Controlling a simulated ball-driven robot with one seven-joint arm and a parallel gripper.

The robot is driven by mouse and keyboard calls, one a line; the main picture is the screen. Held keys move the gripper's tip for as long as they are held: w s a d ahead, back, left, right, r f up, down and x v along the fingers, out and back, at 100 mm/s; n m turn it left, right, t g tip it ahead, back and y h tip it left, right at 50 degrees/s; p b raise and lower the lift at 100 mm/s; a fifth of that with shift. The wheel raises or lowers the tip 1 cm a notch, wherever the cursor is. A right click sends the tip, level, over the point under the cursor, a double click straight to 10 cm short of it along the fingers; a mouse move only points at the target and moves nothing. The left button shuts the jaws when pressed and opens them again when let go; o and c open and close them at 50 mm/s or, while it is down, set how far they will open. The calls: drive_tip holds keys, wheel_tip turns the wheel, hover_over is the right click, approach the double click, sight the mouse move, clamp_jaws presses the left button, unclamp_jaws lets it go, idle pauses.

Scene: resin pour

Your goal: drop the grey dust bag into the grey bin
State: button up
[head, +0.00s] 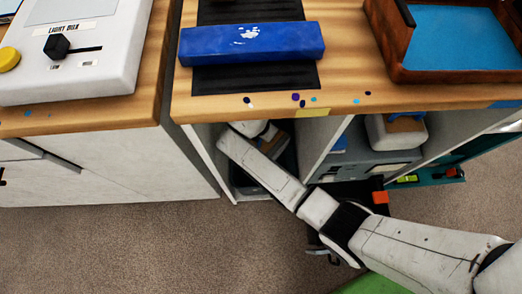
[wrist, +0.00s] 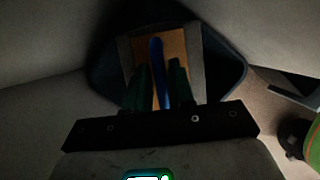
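In the wrist view my gripper (wrist: 160,66) has its two dark fingers close on either side of an upright blue tab. The tab stands on the brown panel of the pale grey dust bag (wrist: 194,58), and the fingers look shut on it. Behind and around the bag is the dark grey bin (wrist: 104,72), its open top facing me. The bag lies within the bin's outline; its depth inside is hard to tell. In the head view the bin (head: 287,163) sits in the left bench compartment, partly behind my arm.
Compartment walls (head: 331,145) stand close beside my arm. A pale box-like thing with a brown panel and blue top (head: 396,132) is in the right compartment. The bench top (head: 225,107) overhangs, bearing a blue block (head: 252,43) and a brown tray (head: 460,76). Carpet is clear at left.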

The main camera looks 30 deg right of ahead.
drive_tip(key=o, duration=0.4)
drive_tip(key=shift+o, duration=0.2)
drive_tip(key=shift+r, duration=0.25)
wheel_tip(320, 180, up, 3)
drive_tip(key=shift+f+p, duration=0.15)
drive_tip(key=shift+p, duration=0.6)
drive_tip(key=s+r+p, duration=0.6)
drive_tip(key=s+r, duration=0.3)
drive_tip(key=s, duration=0.5)
drive_tip(key=shift+r, duration=0.35)
